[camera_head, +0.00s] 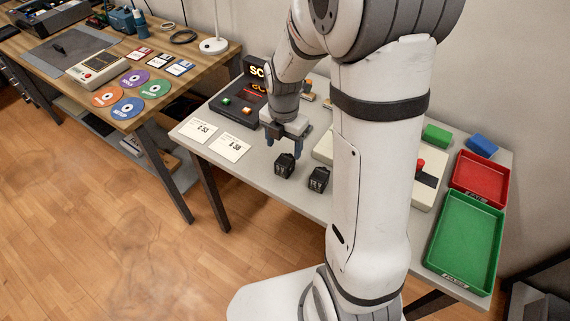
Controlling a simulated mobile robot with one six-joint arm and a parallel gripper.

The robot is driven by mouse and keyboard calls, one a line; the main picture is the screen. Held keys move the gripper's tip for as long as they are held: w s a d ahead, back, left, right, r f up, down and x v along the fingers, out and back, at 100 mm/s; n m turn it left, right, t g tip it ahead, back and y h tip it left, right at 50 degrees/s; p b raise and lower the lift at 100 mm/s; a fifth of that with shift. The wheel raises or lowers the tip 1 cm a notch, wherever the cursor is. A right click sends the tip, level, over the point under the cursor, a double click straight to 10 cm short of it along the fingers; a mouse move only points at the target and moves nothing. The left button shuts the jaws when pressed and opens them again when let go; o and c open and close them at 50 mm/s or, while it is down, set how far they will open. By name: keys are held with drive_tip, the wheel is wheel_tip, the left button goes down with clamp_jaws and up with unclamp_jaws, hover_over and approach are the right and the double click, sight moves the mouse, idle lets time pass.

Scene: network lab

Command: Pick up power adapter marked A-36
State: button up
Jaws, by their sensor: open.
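Two small black power adapters stand near the front edge of the grey table. The left adapter (285,166) is just below and in front of my gripper (284,147). The right adapter (318,179) is a short way to its right, close to my arm. Both have pale markings on their faces, too small to read, so I cannot tell which is A-36. My gripper points down with its blue-grey fingers apart. It looks empty, just behind the left adapter; I cannot tell whether it touches it.
Two white printed cards (231,147) lie to the left. A dark panel with buttons (236,104) stands behind them. A green tray (464,237) and a red tray (480,178) are at the right. My arm hides the table's middle. A wooden table (118,68) holds discs and tools.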

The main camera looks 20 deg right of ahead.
sight(285, 159)
wheel_tip(285, 159, down, 7)
drive_tip(key=shift+s+d+f, duration=0.15)
drive_tip(key=shift+f, duration=0.05)
idle(0.3)
